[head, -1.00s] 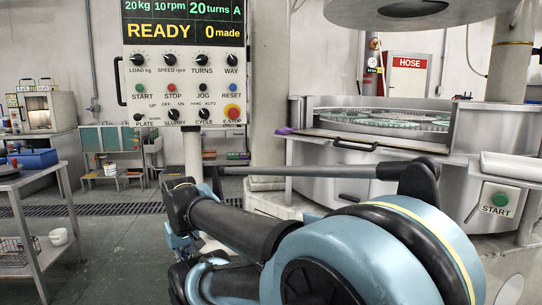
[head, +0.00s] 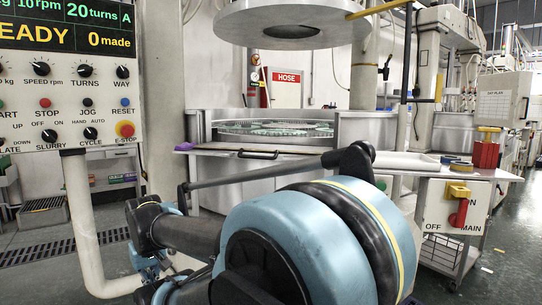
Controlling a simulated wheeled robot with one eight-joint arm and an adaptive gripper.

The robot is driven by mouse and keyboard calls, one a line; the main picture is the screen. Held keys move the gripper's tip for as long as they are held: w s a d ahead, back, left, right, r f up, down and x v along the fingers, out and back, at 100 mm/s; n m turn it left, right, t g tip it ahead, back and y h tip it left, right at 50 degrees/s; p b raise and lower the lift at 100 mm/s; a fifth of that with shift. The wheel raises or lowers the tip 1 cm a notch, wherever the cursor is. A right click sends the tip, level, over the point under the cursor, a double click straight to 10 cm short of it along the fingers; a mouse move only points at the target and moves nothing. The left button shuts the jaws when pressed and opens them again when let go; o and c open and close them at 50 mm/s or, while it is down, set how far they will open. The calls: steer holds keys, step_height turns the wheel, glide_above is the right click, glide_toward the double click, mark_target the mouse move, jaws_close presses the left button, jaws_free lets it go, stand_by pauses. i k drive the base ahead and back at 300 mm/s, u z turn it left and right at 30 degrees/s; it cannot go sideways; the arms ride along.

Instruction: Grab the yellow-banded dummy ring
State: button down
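In the head view a small flat yellowish item (head: 455,160) lies on the pale side table (head: 480,173) at the right. It may be the yellow-banded dummy ring, but it is too small to tell. My folded blue and black arm fills the lower middle of the view. The yellow stripe there is on my arm. I cannot make out my gripper or its fingers, and no object shows in its hold. The lapping machine's round plate (head: 275,130), with greenish pieces on it, stands behind my arm, its front partly hidden.
A control panel (head: 68,75) on a pale post stands close at the left. A large grey disc (head: 290,22) hangs above the machine. A red block (head: 486,154) stands on the side table, with a MAIN switch box (head: 452,208) below. Open floor shows at far right.

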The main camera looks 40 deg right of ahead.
mark_target(456, 165)
steer(key=z, duration=1.15)
steer(key=k, duration=0.4)
steer(key=z, duration=0.05)
steer(key=i, duration=0.45)
steer(key=z, duration=1.95)
